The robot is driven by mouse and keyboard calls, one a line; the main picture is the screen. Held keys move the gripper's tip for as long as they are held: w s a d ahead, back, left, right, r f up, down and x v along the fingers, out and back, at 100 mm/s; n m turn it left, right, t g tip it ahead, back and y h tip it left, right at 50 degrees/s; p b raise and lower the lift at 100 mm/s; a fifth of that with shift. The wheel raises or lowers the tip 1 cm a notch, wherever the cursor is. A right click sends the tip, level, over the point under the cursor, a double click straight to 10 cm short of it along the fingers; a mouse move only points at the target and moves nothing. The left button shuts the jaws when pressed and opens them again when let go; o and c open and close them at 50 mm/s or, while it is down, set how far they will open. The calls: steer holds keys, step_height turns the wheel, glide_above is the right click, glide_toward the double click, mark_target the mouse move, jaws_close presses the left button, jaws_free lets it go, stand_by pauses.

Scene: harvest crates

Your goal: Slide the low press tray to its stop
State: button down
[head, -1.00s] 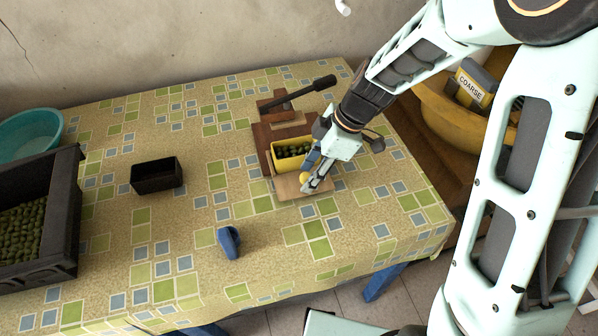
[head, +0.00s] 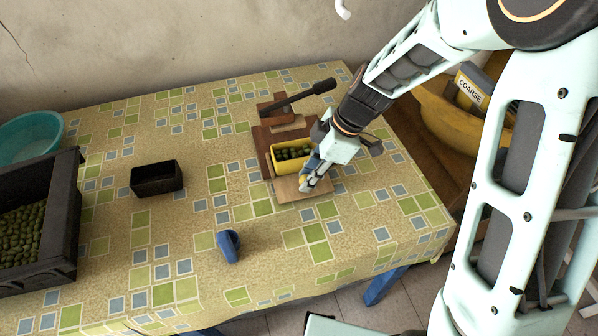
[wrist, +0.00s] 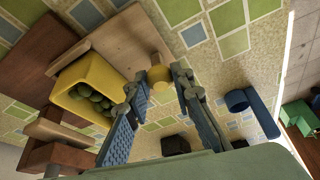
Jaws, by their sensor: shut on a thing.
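The low press tray (head: 288,194) is a light wooden board at the front of the brown wooden press (head: 262,141). It also shows in the wrist view (wrist: 110,42). A yellow box (head: 278,165) of dark green olives sits at the tray's back part, and it shows in the wrist view (wrist: 75,75). A round yellow knob (wrist: 159,78) is at the tray's front end. My gripper (head: 307,187) is shut on the knob, with one finger on each side in the wrist view. The knob is hidden in the head view.
The press's dark lever (head: 300,95) rises behind the box. A small black box (head: 157,179) and a blue object (head: 229,246) stand on the tablecloth. A large black crate (head: 66,225) of olives and a teal basin (head: 27,137) are at left. Cloth before the tray is clear.

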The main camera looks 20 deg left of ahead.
steer(key=shift+w+a, duration=0.75)
steer(key=shift+w, duration=0.5)
steer(key=shift+w+a, duration=0.7)
steer(key=shift+w, duration=0.5)
steer(key=shift+w+a, duration=0.75)
steer(key=shift+w, duration=0.5)
steer(key=c, duration=1.6)
jaws_free()
